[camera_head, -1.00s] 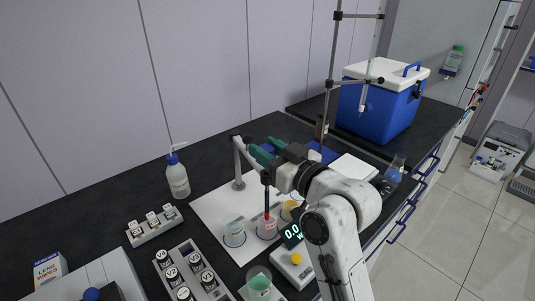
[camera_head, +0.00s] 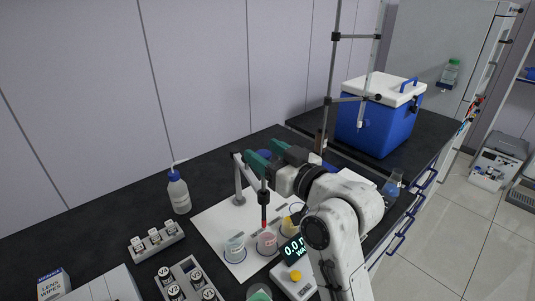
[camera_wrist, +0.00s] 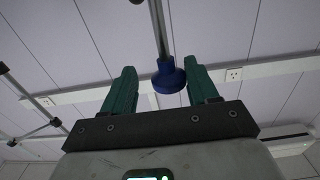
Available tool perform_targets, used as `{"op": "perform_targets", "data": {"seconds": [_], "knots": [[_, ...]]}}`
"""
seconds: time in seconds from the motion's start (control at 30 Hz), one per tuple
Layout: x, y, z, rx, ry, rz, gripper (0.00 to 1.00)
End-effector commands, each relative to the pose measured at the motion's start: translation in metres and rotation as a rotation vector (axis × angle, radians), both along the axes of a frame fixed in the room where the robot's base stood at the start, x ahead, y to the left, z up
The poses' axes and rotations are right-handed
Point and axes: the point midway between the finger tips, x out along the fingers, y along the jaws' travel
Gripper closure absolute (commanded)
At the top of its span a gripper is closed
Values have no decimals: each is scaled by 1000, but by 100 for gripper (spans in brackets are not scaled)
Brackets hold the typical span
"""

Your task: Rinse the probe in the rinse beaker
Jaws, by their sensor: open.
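The probe (camera_head: 264,212) is a dark upright rod with a red tip, in the head view. Its tip is just above or at the rim of the middle beaker (camera_head: 266,243), which holds pink liquid; I cannot tell if it touches. Beakers with pale blue liquid (camera_head: 235,250) and yellow liquid (camera_head: 289,224) stand either side; no readable label tells which is the rinse beaker. My gripper (camera_head: 268,156) is open above the probe, beside the top of a grey stand (camera_head: 240,183). In the wrist view, a blue knob (camera_wrist: 168,77) on a metal rod shows between the spread fingers.
The beakers stand on a white mat (camera_head: 215,222). A wash bottle (camera_head: 178,191), vial racks (camera_head: 157,239) and a meter with a lit display (camera_head: 293,275) surround it. A blue cooler (camera_head: 378,120) and a tall rod frame (camera_head: 329,100) stand behind on the right.

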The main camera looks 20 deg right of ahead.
Motion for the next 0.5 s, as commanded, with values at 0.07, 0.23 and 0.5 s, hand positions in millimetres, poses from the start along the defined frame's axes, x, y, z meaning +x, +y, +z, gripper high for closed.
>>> {"op": "perform_targets", "data": {"seconds": [0.07, 0.23, 0.5], "knots": [[-1, 1, 9, 5, -18, 2, 38], [-11, -3, 5, 4, -16, 0, 38], [-58, -19, 0, 1, -7, -2, 38]]}}
